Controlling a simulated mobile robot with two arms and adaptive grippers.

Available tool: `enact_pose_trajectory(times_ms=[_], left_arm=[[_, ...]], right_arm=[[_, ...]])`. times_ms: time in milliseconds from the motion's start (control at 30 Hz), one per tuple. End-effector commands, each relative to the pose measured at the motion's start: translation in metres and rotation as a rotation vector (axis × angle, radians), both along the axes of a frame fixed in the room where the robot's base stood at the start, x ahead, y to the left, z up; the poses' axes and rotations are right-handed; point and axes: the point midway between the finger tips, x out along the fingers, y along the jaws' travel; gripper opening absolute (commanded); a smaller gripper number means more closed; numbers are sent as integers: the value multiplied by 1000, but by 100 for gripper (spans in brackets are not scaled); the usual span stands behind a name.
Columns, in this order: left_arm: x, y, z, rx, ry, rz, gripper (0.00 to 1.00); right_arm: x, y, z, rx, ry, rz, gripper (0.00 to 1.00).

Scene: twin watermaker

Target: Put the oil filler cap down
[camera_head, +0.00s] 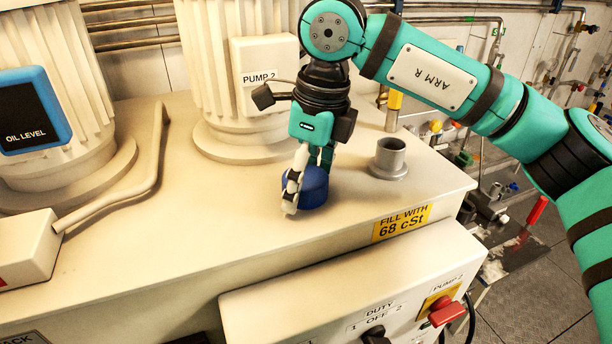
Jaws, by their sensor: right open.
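The blue oil filler cap (314,187) is on the cream top of the pump unit (230,215), near its right part. It appears to rest on that surface. My right gripper (297,196) points down at the cap, with a finger in front of its left side. The jaws are open, and the far finger is mostly hidden behind the cap and the near finger. The grey filler neck (389,158) stands uncovered to the right of the cap. My left gripper is not in view.
The Pump 2 housing (240,80) stands behind the cap. A bent pipe (125,185) and the oil level display (34,112) are at left. A control panel with a red switch (445,312) is below the front edge. Open surface lies left of the cap.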

Motion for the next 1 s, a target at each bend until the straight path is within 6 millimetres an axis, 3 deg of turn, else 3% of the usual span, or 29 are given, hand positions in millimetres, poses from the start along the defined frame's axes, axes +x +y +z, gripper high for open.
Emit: enact_pose_trajectory(times_ms=[200, 267, 700, 833, 1000], left_arm=[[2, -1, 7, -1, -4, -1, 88], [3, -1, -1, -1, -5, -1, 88], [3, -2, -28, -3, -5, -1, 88], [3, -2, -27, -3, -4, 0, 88], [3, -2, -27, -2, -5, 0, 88]], right_arm=[[0, 0, 6, 0, 0, 0, 87], [0, -1, 9, 0, -2, -1, 87], [-5, -12, 97, 2, -3, 0, 87], [-6, -14, 114, 0, -2, 1, 87], [-7, -16, 122, -1, 0, 2, 87]])
